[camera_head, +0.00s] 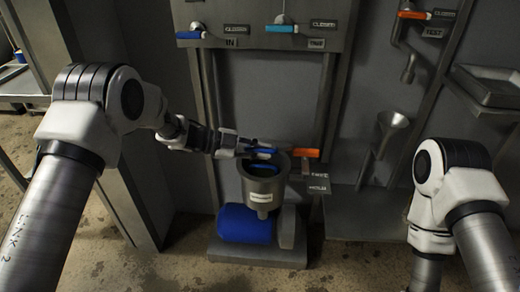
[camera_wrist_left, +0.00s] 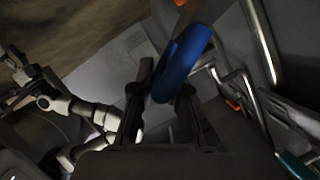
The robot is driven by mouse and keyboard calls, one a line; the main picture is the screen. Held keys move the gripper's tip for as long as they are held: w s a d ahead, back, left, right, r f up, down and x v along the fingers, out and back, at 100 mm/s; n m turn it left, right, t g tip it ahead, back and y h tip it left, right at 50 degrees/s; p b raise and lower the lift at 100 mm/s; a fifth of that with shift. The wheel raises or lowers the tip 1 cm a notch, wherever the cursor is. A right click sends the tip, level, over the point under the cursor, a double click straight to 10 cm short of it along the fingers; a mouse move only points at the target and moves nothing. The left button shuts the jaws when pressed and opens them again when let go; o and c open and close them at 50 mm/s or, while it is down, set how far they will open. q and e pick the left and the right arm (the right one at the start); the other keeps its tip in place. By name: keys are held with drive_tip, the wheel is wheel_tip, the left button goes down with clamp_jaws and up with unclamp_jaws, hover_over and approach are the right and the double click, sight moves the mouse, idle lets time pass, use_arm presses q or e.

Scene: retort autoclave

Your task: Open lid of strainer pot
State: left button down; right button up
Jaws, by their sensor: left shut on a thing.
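The strainer pot (camera_head: 262,190) is a grey metal cylinder above a blue motor, in the middle of the head view. A blue handle shows at its top, and a blue piece lies inside the rim. My left gripper (camera_head: 252,148) reaches in from the left and is at the pot's top. In the left wrist view the blue handle (camera_wrist_left: 180,62) stands between my left gripper's dark fingers (camera_wrist_left: 160,100), which are shut on it. The fingers hide part of the handle. Whether the lid is raised cannot be told. My right gripper is not in view.
The blue motor (camera_head: 245,223) sits on a grey base under the pot. An orange-handled valve (camera_head: 298,152) is just right of the pot. Blue and teal valve handles are on the panel above. A metal funnel (camera_head: 392,128) and a tray (camera_head: 488,88) are to the right.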

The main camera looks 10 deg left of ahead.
use_arm(q)
drive_tip(key=shift+w+r+p, duration=0.5)
drive_tip(key=shift+w+r, duration=0.1)
drive_tip(key=shift+r, duration=0.3)
drive_tip(key=c, duration=1.2)
unclamp_jaws()
drive_tip(key=shift+f, duration=0.1)
drive_tip(key=v, duration=1.2)
